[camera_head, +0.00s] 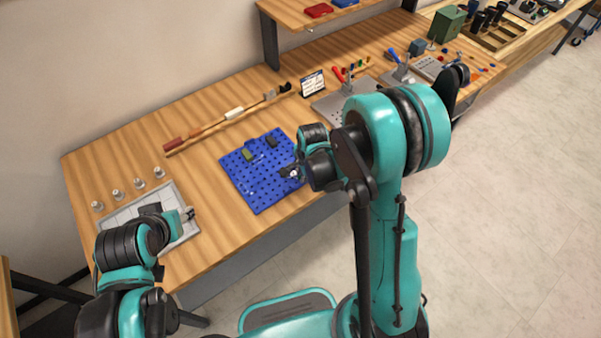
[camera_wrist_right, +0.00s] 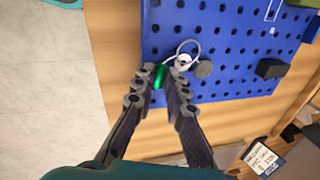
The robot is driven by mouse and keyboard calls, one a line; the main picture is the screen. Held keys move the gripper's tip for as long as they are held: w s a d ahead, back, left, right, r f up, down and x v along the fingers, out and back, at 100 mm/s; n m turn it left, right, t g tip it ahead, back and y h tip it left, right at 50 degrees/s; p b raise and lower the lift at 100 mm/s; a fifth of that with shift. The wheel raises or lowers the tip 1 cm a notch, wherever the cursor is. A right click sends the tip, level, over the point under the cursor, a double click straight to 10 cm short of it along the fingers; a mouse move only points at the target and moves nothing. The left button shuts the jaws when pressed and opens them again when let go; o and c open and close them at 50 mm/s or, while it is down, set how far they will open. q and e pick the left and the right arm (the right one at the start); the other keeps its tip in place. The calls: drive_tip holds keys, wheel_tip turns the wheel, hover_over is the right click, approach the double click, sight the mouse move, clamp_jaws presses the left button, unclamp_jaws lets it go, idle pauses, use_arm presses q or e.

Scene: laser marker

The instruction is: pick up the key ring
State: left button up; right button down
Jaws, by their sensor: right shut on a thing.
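The key ring (camera_wrist_right: 189,47) shows in the right wrist view as a pale loop with a green piece and a round grey piece near it. My right gripper (camera_wrist_right: 164,78) is shut on its green piece, at the edge of the blue pegboard (camera_wrist_right: 225,45). In the head view the right gripper (camera_head: 291,172) is over the right side of the blue pegboard (camera_head: 245,188), and a small pale spot shows at its tips. Whether the ring still touches the board is unclear. My left gripper (camera_head: 188,214) is over the grey tray (camera_head: 183,200); its fingers are too small to read.
On the pegboard sit an olive block (camera_head: 248,155) and a dark block (camera_head: 272,142). Several small metal pieces (camera_head: 138,183) stand behind the tray. A long rod (camera_head: 222,119) lies along the back. A small sign (camera_head: 312,84) and a metal plate (camera_head: 338,105) are further right.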

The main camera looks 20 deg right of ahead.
drive_tip(key=v, duration=0.2)
drive_tip(key=w+p+v, duration=0.1)
drive_tip(key=v, duration=0.1)
drive_tip(key=shift+s+r+p, duration=0.1)
drive_tip(key=shift+r+p, duration=0.2)
drive_tip(key=shift+r, duration=0.05)
drive_tip(key=s+d+r+p, duration=0.2)
drive_tip(key=s+d+r, duration=0.4)
drive_tip(key=s+d, duration=0.1)
drive_tip(key=shift+s+d, duration=0.3)
drive_tip(key=shift+s, duration=0.55)
drive_tip(key=shift+r, duration=0.15)
